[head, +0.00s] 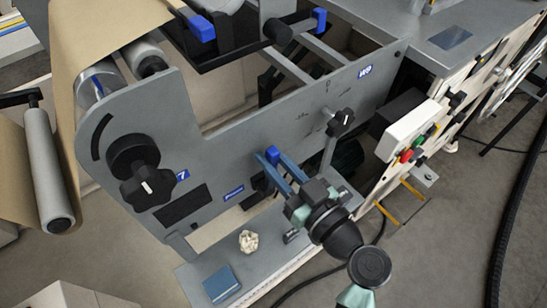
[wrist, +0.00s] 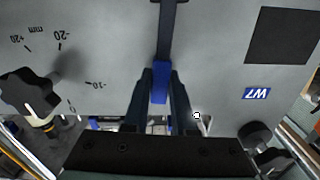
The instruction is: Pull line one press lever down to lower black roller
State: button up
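A press lever shows in the wrist view as a dark bar (wrist: 167,30) ending in a blue grip (wrist: 160,84), in front of a grey machine panel. In the head view the blue grip (head: 272,154) shows at the panel's lower middle. My gripper (head: 269,161) has its fingers on either side of the grip; they also flank it in the wrist view (wrist: 161,76). Any thin gap between fingers and grip cannot be made out. The lever's bar is hardly visible in the head view. A black roller is not clearly identifiable.
A black star knob (head: 341,122) is right of my gripper; another (head: 147,186) is on the left. A control box (head: 411,130) with coloured buttons stands at right. A beige lump (head: 248,241) and blue box (head: 222,284) lie on the lower ledge.

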grip_shut()
dwell(0.9)
jog(key=shift+d, duration=0.1)
